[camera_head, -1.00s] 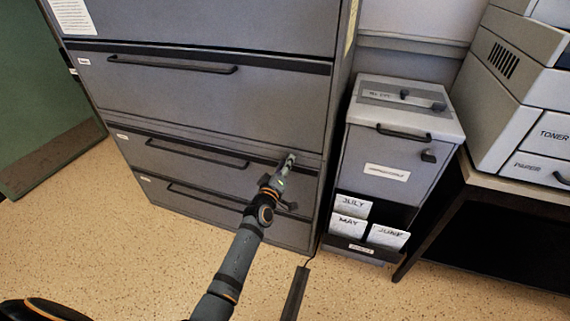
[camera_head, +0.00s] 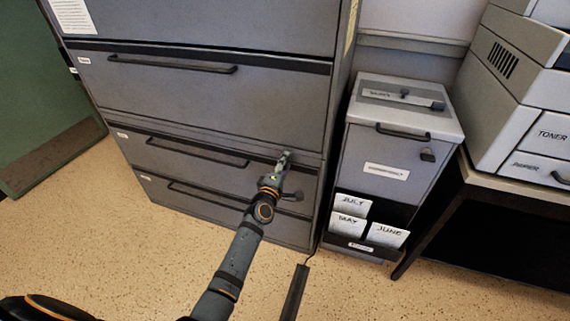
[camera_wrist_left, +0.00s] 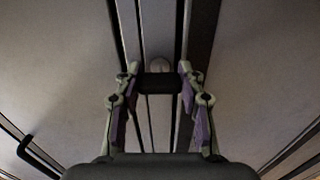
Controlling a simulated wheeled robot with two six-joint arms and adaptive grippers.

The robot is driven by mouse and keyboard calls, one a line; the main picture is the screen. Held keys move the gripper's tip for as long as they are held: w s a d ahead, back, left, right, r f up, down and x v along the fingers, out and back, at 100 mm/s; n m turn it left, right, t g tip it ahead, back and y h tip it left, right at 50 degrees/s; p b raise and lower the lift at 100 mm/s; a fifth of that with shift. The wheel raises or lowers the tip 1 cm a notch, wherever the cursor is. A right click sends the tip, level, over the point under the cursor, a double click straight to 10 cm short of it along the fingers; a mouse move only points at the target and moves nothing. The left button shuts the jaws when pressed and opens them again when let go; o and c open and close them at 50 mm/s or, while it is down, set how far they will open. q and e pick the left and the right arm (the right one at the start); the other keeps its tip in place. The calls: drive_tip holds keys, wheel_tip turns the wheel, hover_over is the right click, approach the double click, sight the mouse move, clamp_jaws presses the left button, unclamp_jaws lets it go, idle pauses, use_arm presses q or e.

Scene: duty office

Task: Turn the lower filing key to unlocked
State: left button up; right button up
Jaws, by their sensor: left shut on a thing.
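The grey filing cabinet (camera_head: 200,95) fills the left and middle of the head view. My left gripper (camera_head: 284,160) is at the right end of its lower drawers, by the seam below the large middle drawer. In the left wrist view, my left gripper (camera_wrist_left: 159,76) is shut on a dark bar-like key (camera_wrist_left: 159,84), with one finger at each end. The key lies across the seam lines in that view. A round grey lock part (camera_wrist_left: 158,65) shows just beyond it. In the head view the gripper hides the key. My right gripper is not in view.
Bar handles (camera_head: 195,153) stick out from the cabinet drawers. A dark-legged table (camera_head: 515,185) holds a printer. The speckled floor (camera_head: 120,260) in front is open.

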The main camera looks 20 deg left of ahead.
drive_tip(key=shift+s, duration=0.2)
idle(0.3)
use_arm(q)
drive_tip(key=o, duration=1.2)
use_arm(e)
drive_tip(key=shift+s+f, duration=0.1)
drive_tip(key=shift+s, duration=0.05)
use_arm(q)
drive_tip(key=s, duration=1.2)
drive_tip(key=shift+a, duration=0.2)
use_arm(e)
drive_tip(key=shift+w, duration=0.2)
